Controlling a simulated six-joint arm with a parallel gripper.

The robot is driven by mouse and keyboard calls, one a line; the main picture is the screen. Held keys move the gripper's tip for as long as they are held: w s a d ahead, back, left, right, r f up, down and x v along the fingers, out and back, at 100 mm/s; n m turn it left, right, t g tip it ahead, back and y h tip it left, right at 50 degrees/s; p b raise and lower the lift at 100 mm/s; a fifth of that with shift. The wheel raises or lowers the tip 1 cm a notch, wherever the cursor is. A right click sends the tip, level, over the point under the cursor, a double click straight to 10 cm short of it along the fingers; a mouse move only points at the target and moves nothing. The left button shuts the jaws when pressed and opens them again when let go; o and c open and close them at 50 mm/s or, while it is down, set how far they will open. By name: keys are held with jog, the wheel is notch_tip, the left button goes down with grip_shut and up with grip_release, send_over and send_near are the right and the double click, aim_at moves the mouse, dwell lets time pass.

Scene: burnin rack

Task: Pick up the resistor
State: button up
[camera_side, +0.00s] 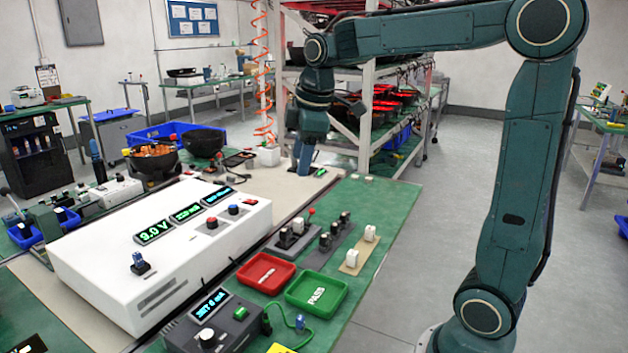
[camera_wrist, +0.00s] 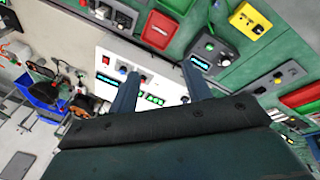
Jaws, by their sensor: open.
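No part can be clearly told as the resistor. A small blue part on a black base (camera_side: 139,264) stands on the white power supply (camera_side: 85,254). Another small blue part (camera_side: 300,323) stands on the green bench at the front. Small dark parts stand in a grey holder (camera_side: 292,238), with pale blocks on a beige strip (camera_side: 358,252) to the right. My gripper (camera_side: 303,172) points down near the back of the bench, away from these parts. In the wrist view, its two fingers (camera_wrist: 160,72) are spread, with nothing held between them.
A red tray (camera_side: 266,273) and a green PASS tray (camera_side: 318,294) lie in front of the holders. A grey meter (camera_side: 217,322) stands left of the trays. Two dark bowls stand at the back left, one (camera_side: 152,158) holding orange parts. A rack (camera_side: 368,110) rises behind the bench.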

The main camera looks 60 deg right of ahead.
jog(key=w+d+f+n+g, duration=0.2)
jog(key=w+d+f+n, duration=0.35)
jog(key=w+d, duration=0.5)
jog(key=n+g, duration=0.1)
jog(key=n, duration=0.4)
send_over(298, 220)
notch_tip(298, 220, down, 12)
jog(key=shift+d+f+m+y, duration=0.15)
jog(key=shift+m+y, duration=0.1)
jog(key=shift+y, duration=0.15)
jog(key=shift+f, duration=4.25)
jog(key=shift+f, duration=2.6)
jog(key=c, duration=1.1)
